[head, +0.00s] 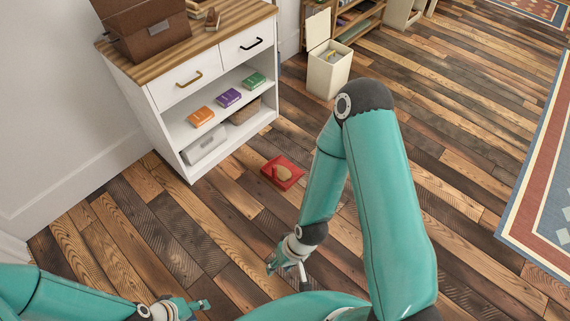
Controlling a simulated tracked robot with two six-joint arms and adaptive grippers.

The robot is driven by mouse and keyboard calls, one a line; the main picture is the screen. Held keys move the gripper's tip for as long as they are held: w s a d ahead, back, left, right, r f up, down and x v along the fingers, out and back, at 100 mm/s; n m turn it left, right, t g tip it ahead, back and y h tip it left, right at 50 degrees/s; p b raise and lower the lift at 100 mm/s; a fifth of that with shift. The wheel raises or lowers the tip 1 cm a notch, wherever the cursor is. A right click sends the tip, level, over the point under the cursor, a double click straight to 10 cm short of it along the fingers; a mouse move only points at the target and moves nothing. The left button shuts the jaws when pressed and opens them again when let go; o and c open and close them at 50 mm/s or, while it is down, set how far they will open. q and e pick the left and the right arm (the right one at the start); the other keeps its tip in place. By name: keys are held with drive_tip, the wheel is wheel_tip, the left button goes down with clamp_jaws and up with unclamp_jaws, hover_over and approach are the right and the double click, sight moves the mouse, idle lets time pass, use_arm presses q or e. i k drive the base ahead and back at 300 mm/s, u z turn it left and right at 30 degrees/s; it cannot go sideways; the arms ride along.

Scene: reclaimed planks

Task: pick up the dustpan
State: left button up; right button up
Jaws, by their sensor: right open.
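A red dustpan (283,172) lies on the plank floor in front of the white cabinet, with a small tan-brown thing on it that I cannot make out. My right gripper (287,272) is open and points down, nearer to me than the dustpan and well apart from it. My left gripper (202,304) is at the bottom edge, further from the dustpan; its finger opening does not show clearly. Neither gripper touches the dustpan.
A white cabinet (172,125) with a wooden top stands at the left, with books and boxes on its shelves. A cream bin (328,72) with a raised lid stands behind the dustpan. A patterned rug (530,185) lies at the right. The floor around the dustpan is clear.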

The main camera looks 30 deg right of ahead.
sight(281, 172)
drive_tip(key=z, duration=0.45)
drive_tip(key=i, duration=1.85)
drive_tip(key=z, duration=0.2)
